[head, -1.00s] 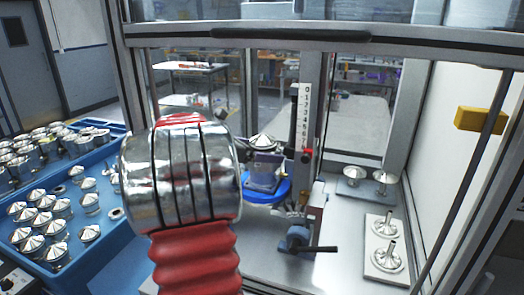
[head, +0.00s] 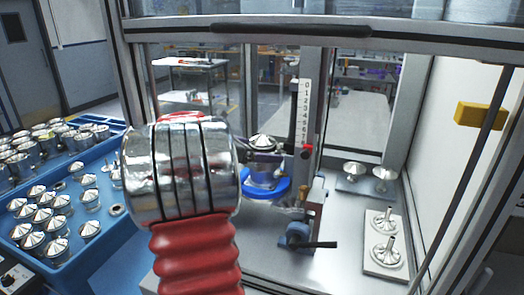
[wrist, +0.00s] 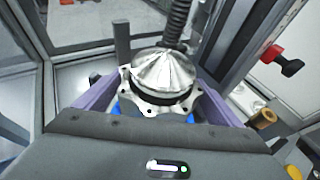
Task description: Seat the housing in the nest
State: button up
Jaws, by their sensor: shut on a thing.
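The housing (head: 263,175) is a shiny metal body with a conical top and a flange with holes. My gripper (head: 262,156) is shut around it, and the cone shows above the fingers. In the wrist view the housing (wrist: 163,70) sits upright between the two purple-grey fingers of my gripper (wrist: 160,95). The nest (head: 280,190) is a round blue fixture directly below the housing. Parts of its blue also show beneath the flange in the wrist view. Whether the housing's base touches the nest is hidden.
A ruled post (head: 303,115) with a red pointer stands right behind the nest. A lever clamp (head: 298,233) is in front of it. A blue tray (head: 75,255) with several housings is at left. Metal funnel-like parts (head: 384,224) stand on the right.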

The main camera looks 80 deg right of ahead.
jog(key=o, duration=1.8)
jog(key=shift+o, duration=0.5)
jog(key=shift+f, duration=0.2)
jog(key=v, duration=0.7)
jog(key=shift+w+a+r, duration=0.15)
jog(key=shift+w+a, duration=0.05)
